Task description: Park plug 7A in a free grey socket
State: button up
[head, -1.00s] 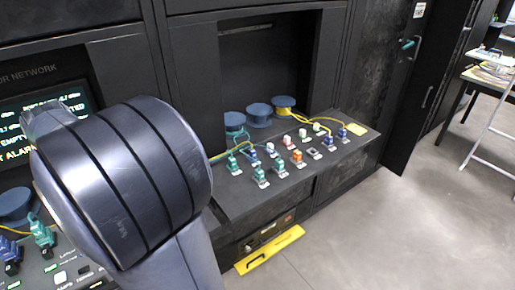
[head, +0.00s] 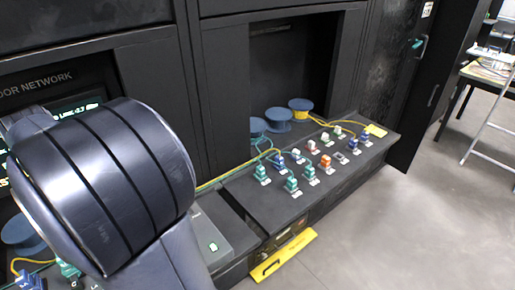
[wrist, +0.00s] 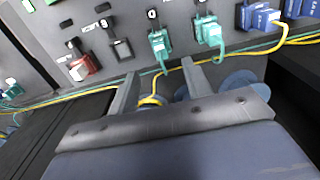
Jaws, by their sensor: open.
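Labels are too small to read, so I cannot tell which plug is 7A. In the head view, teal, blue, white, red and orange plugs stand in rows on the sloping dark panel (head: 262,212), among them a teal plug (head: 291,184) and an orange plug (head: 325,162). A grey socket (head: 341,158) there looks empty. In the wrist view my gripper (wrist: 158,70) is open and empty. Its fingertips are close to a teal plug (wrist: 160,46); another teal plug (wrist: 207,30) and a blue plug (wrist: 259,17) are to the right. A dark socket (wrist: 120,46) without a coloured plug is left of them.
Blue cable spools (head: 278,120) stand behind the panel. Yellow and teal cables (wrist: 152,99) run behind and between my fingers. A red plug (wrist: 83,68) is at left in the wrist view. A yellow plate (head: 284,255) sticks out low at the front.

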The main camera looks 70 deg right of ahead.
jog(key=shift+w+f+b, duration=0.1)
jog(key=shift+f+b, duration=3.45)
jog(key=shift+f, duration=1)
jog(key=shift+p, duration=0.5)
grip_shut()
jog(key=shift+r, duration=0.15)
jog(key=shift+r+p, duration=2.9)
jog(key=shift+p, duration=0.05)
